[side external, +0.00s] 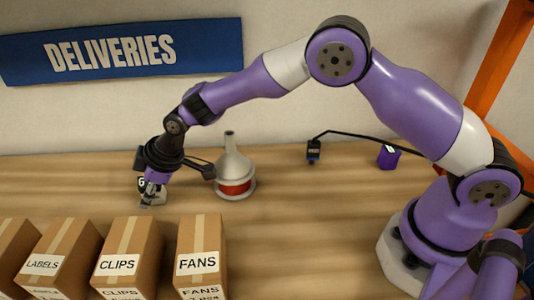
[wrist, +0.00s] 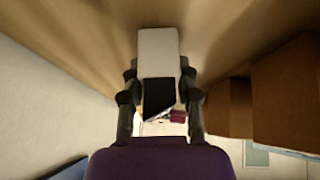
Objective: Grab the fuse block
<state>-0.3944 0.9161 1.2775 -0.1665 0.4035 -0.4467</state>
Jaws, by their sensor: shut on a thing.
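My gripper (side external: 150,188) points down at the left part of the wooden table, behind the cardboard boxes. Its fingers are shut on a small pale and black block, which I take to be the fuse block (side external: 155,197). In the wrist view, the fuse block (wrist: 158,52) lies between the two fingers of my gripper (wrist: 159,72), with a pale grey top part and a black lower part. The fingers hide its sides. It is low at the tabletop; I cannot tell whether it touches the table.
A grey funnel-shaped vessel with a red band (side external: 235,187) stands close to the right of my gripper. Cardboard boxes labelled LABELS (side external: 50,262), CLIPS (side external: 120,264) and FANS (side external: 199,262) line the front. A purple container (side external: 389,156) stands farther right. The table's middle is clear.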

